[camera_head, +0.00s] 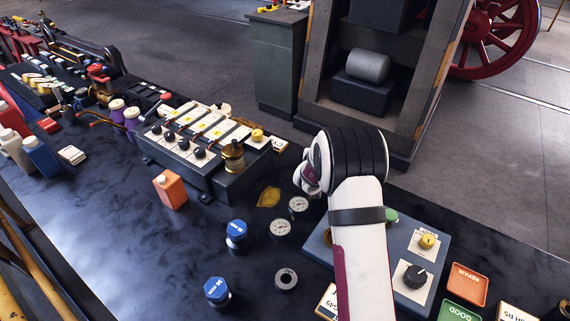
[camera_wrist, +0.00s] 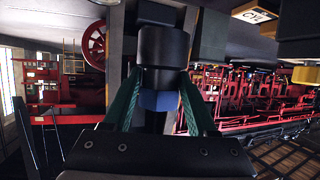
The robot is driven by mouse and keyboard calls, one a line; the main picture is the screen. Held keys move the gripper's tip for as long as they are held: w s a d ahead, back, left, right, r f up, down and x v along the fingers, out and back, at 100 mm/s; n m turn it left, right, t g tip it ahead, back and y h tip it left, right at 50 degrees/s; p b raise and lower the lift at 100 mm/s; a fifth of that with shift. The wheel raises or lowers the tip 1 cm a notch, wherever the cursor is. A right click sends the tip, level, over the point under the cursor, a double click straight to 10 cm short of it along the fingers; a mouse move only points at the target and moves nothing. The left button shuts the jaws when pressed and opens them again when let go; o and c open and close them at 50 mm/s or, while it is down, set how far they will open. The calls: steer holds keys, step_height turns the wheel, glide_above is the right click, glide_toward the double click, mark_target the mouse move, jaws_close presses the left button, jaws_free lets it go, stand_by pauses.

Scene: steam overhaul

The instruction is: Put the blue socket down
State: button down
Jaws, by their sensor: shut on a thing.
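In the wrist view my gripper (camera_wrist: 160,108) is shut, its two green fingers on either side of a blue part (camera_wrist: 161,100). A dark stepped cylinder (camera_wrist: 164,55) extends beyond the blue part, and together they look like the blue socket. In the head view my arm hides the fingers and the held socket, so its height above the bench cannot be told. Two other blue-topped sockets stand upright on the dark bench, one near the middle (camera_head: 237,236) and one marked with a size at the front (camera_head: 216,291).
Near my arm lie two gauges (camera_head: 280,229), a dark ring (camera_head: 286,279) and a blue-grey panel with knobs (camera_head: 438,258). An orange bottle (camera_head: 171,190) and a grey valve box (camera_head: 207,157) stand left. Green GOOD (camera_head: 459,312) and orange REPAIR (camera_head: 467,284) trays sit right. The front-left bench is clear.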

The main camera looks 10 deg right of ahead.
steer(key=shift+a+r+n, duration=0.2)
steer(key=shift+r+n, duration=0.1)
steer(key=shift+r, duration=0.05)
steer(key=s+a+r+n+y, duration=0.1)
steer(key=a+n+y, duration=0.45)
steer(key=a, duration=0.35)
steer(key=s+a+r+n+y, duration=0.2)
steer(key=a+n+y, duration=0.4)
steer(key=a, duration=0.4)
steer(key=s+a+f+n+g+y, duration=0.3)
steer(key=s+a+n+g+y, duration=0.45)
steer(key=s+a, duration=0.6)
steer(key=shift+t, duration=0.35)
steer(key=shift+s+a+f, duration=0.5)
steer(key=shift+a+f, duration=1.1)
steer(key=shift+f, duration=0.3)
steer(key=shift+s+a+f, duration=0.45)
steer(key=shift+a+f, duration=1.2)
steer(key=shift+f, duration=0.2)
steer(key=shift+s+a+f, duration=0.5)
steer(key=shift+a+f, duration=1.1)
steer(key=shift+f, duration=0.3)
steer(key=shift+f, duration=0.1)
